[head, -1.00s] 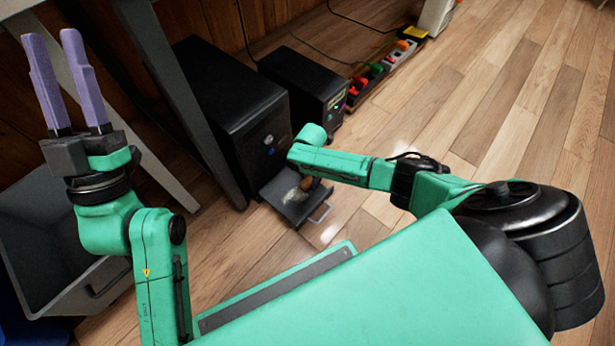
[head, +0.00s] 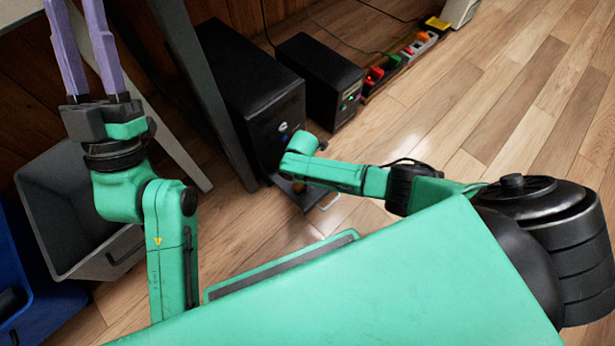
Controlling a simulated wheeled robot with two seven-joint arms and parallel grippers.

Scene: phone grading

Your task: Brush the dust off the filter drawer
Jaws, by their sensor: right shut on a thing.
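The filter drawer (head: 312,198) is pulled out low at the front of the large black computer tower (head: 262,108). My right forearm covers most of it; its front edge and pale wire handle show. My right gripper (head: 297,181) points down over the drawer, largely hidden behind my own arm. It is shut on a brush, of which only a small brown part (head: 299,187) shows. I cannot tell whether the bristles touch the drawer, and the dust is hidden. My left gripper (head: 90,50), with two purple fingers apart, is open, empty and raised at the upper left.
A smaller black box (head: 320,78) with a green light stands right of the tower. A power strip (head: 395,62) with coloured plugs and cables lies behind it. A grey bin (head: 60,180) and a blue bin (head: 40,305) stand at left. The wooden floor at right is clear.

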